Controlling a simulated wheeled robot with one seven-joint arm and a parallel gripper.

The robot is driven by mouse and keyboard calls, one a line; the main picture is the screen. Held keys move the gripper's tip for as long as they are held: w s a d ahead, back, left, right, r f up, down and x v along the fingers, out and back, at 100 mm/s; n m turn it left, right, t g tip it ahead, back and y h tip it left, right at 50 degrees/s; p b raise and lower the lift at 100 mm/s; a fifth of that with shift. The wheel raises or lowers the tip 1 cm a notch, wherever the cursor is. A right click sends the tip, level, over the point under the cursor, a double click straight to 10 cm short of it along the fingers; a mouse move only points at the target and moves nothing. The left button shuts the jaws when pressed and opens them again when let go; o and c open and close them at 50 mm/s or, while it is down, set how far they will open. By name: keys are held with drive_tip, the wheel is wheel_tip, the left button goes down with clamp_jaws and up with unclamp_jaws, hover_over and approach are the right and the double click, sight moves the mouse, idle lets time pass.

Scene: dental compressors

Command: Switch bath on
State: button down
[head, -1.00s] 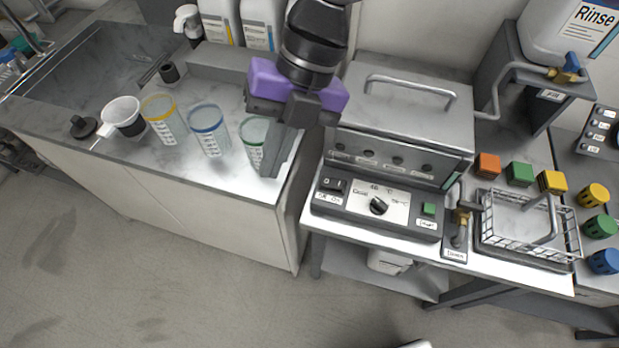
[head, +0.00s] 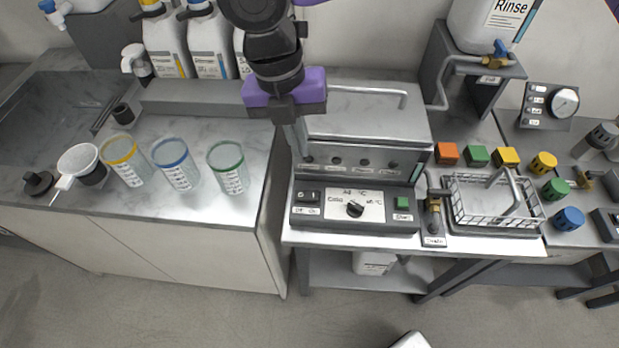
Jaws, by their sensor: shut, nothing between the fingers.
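The bath (head: 375,115) is a grey metal box with a lid handle, on the bench right of the middle in the head view. Its front panel has a black rocker switch (head: 307,195) at the left, a temperature dial (head: 354,208) in the middle and a green button (head: 402,202) at the right. My gripper (head: 300,150) is shut and empty, pointing down in front of the bath's left side, above and behind the rocker switch in the picture. Whether its fingertips touch anything cannot be told. The switch's exact position is too small to tell.
Several measuring cups, one green-rimmed (head: 229,168), stand on the left counter. A wire basket (head: 494,203) and a brass drain valve (head: 433,204) are right of the bath. Coloured blocks (head: 477,156) line the back. A gap separates the counter from the bath bench.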

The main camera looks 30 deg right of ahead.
sight(313, 196)
drive_tip(key=f, duration=0.4)
drive_tip(key=s+d+f+p, duration=0.1)
drive_tip(key=f, duration=0.8)
drive_tip(key=shift+s+d+f+p, duration=0.15)
drive_tip(key=shift+d+f+p, duration=0.2)
drive_tip(key=shift+p, duration=0.05)
drive_tip(key=shift+s+d+f+b, duration=0.1)
drive_tip(key=shift+d+f+b, duration=0.1)
drive_tip(key=shift+f+b, duration=0.35)
drive_tip(key=shift+r+y, duration=0.25)
drive_tip(key=shift+y, duration=0.05)
drive_tip(key=shift+a, duration=0.15)
